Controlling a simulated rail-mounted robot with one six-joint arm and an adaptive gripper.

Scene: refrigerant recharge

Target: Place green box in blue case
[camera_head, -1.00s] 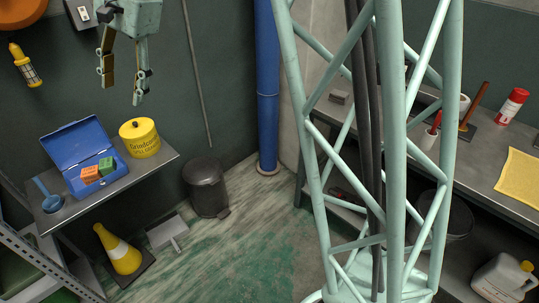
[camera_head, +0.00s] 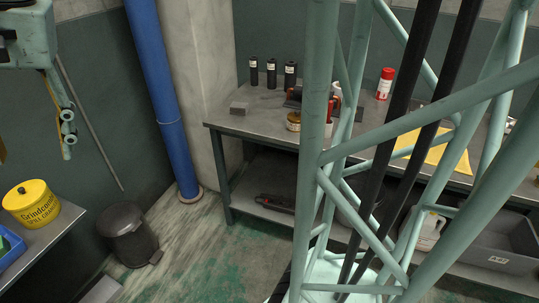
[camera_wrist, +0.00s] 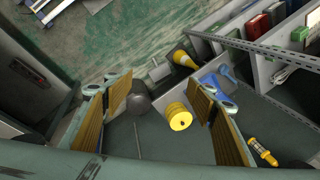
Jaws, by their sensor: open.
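The blue case (camera_head: 14,258) is cut off at the left edge of the head view, on a small grey shelf. A sliver of the green box (camera_head: 6,243) shows inside it; most of the box is out of frame. In the wrist view, a blue shape that looks like the case (camera_wrist: 211,80) is partly behind the right finger. I cannot make out the green box there. My gripper (camera_wrist: 160,92) is open and empty, its fingers wide apart. In the head view it hangs at the upper left, above the shelf, and is partly cut off.
A yellow tin (camera_head: 31,204) stands beside the case. A dark bin (camera_head: 128,235) and a blue pipe (camera_head: 165,100) stand to the right. A workbench (camera_head: 222,122) carries black canisters, a red can (camera_head: 384,84) and a yellow cloth.

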